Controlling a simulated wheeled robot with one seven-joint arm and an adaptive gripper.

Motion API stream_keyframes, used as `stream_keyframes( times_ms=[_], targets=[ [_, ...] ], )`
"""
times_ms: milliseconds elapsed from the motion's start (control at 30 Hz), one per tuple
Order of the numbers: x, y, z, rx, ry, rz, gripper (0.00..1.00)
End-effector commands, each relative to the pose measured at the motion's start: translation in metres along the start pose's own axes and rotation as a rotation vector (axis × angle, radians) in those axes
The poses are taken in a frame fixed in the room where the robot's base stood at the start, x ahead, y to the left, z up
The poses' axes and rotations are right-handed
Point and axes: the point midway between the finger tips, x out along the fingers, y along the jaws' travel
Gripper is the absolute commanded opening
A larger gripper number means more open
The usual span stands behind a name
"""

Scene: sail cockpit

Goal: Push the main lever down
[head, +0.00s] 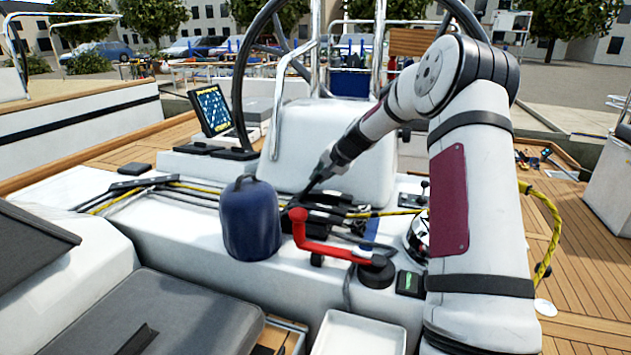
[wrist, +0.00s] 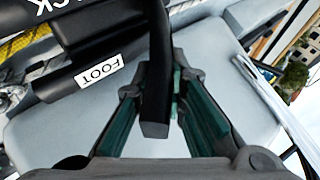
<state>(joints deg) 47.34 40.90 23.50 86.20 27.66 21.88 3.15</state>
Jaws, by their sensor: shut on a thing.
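My gripper (head: 319,176) reaches down to the black rope-clutch block (head: 322,205) in the middle of the cockpit. In the wrist view, my gripper (wrist: 153,88) has a finger on each side of a black lever (wrist: 155,75) and is shut on it. This lever stands up toward the camera, and I see no label on it. A neighbouring black lever (wrist: 85,78) carries a "FOOT" label. Another label, ending in "CK", is cut off at the top left. I cannot tell which lever is the main one.
A dark blue round-topped object (head: 250,220) stands left of the clutches. A red winch handle (head: 325,245) sits on a black winch (head: 376,272) in front. Yellow and dark ropes run across the white deck. A steering wheel and white pedestal (head: 335,135) stand behind.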

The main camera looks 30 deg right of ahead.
Motion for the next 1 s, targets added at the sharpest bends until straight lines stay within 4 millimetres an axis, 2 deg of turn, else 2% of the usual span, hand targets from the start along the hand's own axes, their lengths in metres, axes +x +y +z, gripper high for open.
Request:
stream_keyframes(
  times_ms=[33,400,1000],
  targets=[
    [0.003,0.009,-0.001,0.013,0.000,-0.017,0.00],
    [0.004,0.028,0.001,0.072,0.000,-0.166,0.00],
    [0.006,0.046,0.003,0.143,-0.004,-0.343,0.00]
  ],
)
